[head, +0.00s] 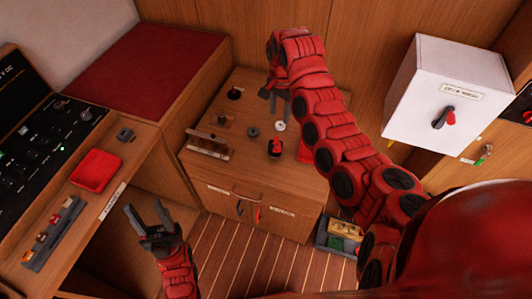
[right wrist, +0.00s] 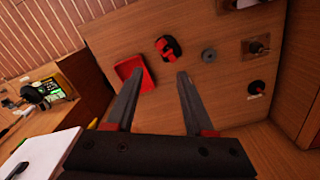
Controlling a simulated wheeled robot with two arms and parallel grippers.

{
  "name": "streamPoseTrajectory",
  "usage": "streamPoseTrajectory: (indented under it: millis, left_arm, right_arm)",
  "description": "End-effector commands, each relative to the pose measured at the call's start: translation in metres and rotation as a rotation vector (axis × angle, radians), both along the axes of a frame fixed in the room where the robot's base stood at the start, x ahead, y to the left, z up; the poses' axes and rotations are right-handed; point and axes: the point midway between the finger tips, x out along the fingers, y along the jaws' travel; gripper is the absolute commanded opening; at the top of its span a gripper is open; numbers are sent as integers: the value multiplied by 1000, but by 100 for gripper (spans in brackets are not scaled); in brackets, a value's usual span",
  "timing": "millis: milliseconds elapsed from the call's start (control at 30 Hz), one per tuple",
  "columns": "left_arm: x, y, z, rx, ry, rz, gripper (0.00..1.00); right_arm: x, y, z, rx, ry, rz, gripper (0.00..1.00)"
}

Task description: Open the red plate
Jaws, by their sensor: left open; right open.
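I see no part marked as a red plate, so I cannot tell which red item it is. A shallow red tray (head: 96,170) lies on the left desk. Another red tray (right wrist: 148,82) lies on the wooden counter; my right arm partly hides it in the head view. A red and black knob-like piece (head: 275,149) stands on the counter; it also shows in the right wrist view (right wrist: 168,47). My right gripper (head: 275,97) is open and empty above the counter, its fingers (right wrist: 161,75) pointing toward these pieces. My left gripper (head: 142,206) is open and empty beside the left desk.
A white box (head: 447,95) with a red and black rotary handle is at the right. A black switch panel (head: 35,130) stands at the left. Striped floor (head: 225,262) is open below.

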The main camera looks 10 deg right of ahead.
Motion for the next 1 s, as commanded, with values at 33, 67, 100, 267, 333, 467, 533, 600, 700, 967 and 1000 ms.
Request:
streamPoseTrajectory:
  millis: [33, 67, 100, 267, 333, 467, 533, 600, 700, 967, 1000]
  left_arm:
    - [0, 0, -2, 0, -1, 0, 50]
    - [0, 0, -2, 0, -1, 0, 50]
    - [0, 0, -2, 0, -1, 0, 50]
    - [0, 0, -6, 0, -1, 0, 50]
    - [0, 0, -12, 0, -1, 0, 50]
    - [0, 0, -24, 0, 0, 0, 50]
    - [0, 0, -33, 0, 0, 0, 50]
    - [0, 0, -44, 0, 0, 0, 50]
    - [0, 0, -63, 0, 0, 0, 50]
    - [0, 0, -60, 0, -1, 0, 50]
    - [0, 0, -60, 0, -1, 0, 50]
  right_arm:
    - [0, -4, 0, -6, -3, -6, 53]
    - [0, -5, -1, -9, -5, -7, 53]
    - [0, -5, -3, -9, -5, -7, 53]
    - [-1, -3, -27, -7, -1, -8, 53]
    - [0, -3, -41, -9, -3, -8, 53]
    - [-1, -3, -70, -10, -1, -6, 53]
    - [-1, -4, -85, -11, -2, -7, 53]
    - [0, -4, -101, -13, -5, -7, 53]
    - [0, -4, -125, -12, -4, -6, 53]
    - [-1, -5, -158, -10, 1, -8, 53]
    - [-1, -5, -162, -10, 1, -8, 53]
